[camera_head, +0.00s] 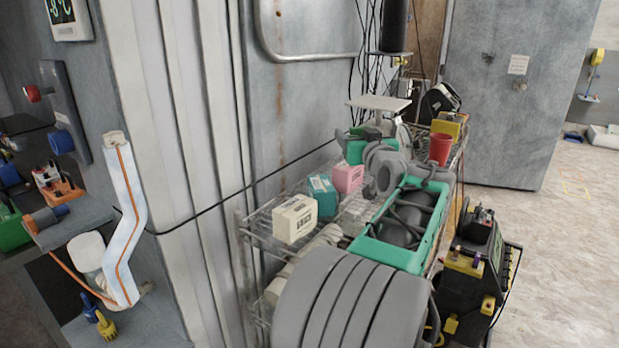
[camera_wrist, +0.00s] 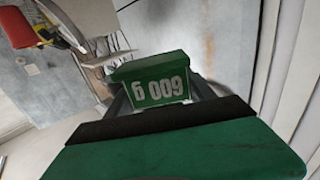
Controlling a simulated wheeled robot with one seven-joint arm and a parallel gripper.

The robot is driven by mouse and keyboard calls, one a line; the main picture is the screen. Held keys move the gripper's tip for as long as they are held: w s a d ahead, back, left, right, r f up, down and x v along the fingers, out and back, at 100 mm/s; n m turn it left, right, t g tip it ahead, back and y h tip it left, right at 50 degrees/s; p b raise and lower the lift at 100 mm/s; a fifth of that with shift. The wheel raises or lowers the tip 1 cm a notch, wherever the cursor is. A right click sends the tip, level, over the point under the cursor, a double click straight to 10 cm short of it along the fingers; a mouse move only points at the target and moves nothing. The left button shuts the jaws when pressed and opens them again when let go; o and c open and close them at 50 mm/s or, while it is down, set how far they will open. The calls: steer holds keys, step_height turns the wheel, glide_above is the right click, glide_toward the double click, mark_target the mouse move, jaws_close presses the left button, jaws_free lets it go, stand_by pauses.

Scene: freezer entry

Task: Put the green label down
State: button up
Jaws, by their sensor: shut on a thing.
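The green label (camera_wrist: 150,88) is a small block with white digits, seen in the wrist view. My gripper (camera_wrist: 160,103) is shut on it, with a dark finger at either side. In the head view my arm reaches over the wire rack (camera_head: 262,240), and my gripper (camera_head: 362,146) is above its middle part. A dark green patch there looks like the label, mostly hidden by my gripper. The label's underside does not show, so I cannot tell how far it is above the rack.
A cream box (camera_head: 294,218), a teal box (camera_head: 321,194) and a pink box (camera_head: 347,177) stand in a row on the rack. Beyond my gripper are a scale (camera_head: 379,104), a red cup (camera_head: 440,149) and a yellow box (camera_head: 446,127). A grey wall borders the rack's left.

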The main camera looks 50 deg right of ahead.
steer(key=w+f, duration=0.3)
steer(key=w, duration=0.1)
steer(key=w+d+f+p, duration=0.1)
steer(key=w+f, duration=0.2)
steer(key=w, duration=0.1)
steer(key=w+d+f+p, duration=0.1)
steer(key=w+f, duration=0.2)
steer(key=w, duration=0.2)
steer(key=shift+d+f, duration=0.25)
steer(key=shift+f, duration=0.05)
step_height(320, 180, down, 3)
steer(key=shift+p, duration=0.3)
steer(key=shift+f, duration=0.1)
steer(key=shift+f, duration=0.15)
steer(key=o, duration=1.3)
